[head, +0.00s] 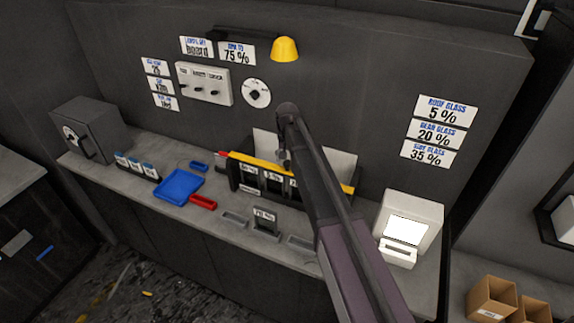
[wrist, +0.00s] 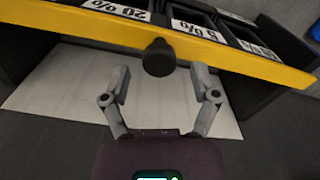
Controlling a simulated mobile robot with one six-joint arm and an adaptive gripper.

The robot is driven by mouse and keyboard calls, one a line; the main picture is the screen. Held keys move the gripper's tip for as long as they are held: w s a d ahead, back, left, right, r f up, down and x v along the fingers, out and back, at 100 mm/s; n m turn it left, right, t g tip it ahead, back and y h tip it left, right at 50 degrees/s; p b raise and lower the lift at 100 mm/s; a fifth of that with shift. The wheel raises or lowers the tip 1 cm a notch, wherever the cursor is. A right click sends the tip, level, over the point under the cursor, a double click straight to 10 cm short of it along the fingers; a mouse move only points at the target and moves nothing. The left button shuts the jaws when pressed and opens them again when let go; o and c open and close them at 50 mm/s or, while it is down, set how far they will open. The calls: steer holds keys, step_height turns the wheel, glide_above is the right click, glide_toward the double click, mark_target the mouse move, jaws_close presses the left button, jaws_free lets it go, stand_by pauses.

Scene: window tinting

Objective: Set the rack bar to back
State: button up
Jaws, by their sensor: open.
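The rack bar (head: 250,162) is a yellow bar along the top of a dark rack (head: 235,178) on the counter, with label cards below it. In the wrist view the yellow bar (wrist: 235,61) crosses the top of the picture, slightly tilted. A dark round knob (wrist: 158,57) stands out from it. My gripper (wrist: 160,78) is open, with one finger on each side of the knob and its fingertips close to the bar. I cannot tell whether they touch it. In the head view my arm hides the right part of the rack and most of my gripper (head: 283,158).
A white panel (wrist: 60,95) stands behind the rack. The counter also holds a blue tray (head: 180,186), a red tray (head: 203,202), a small 70 % card stand (head: 265,220), a grey safe (head: 88,130) and a white machine (head: 410,225). A yellow lamp (head: 285,49) hangs above.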

steer(key=shift+f, duration=0.45)
jaws_close()
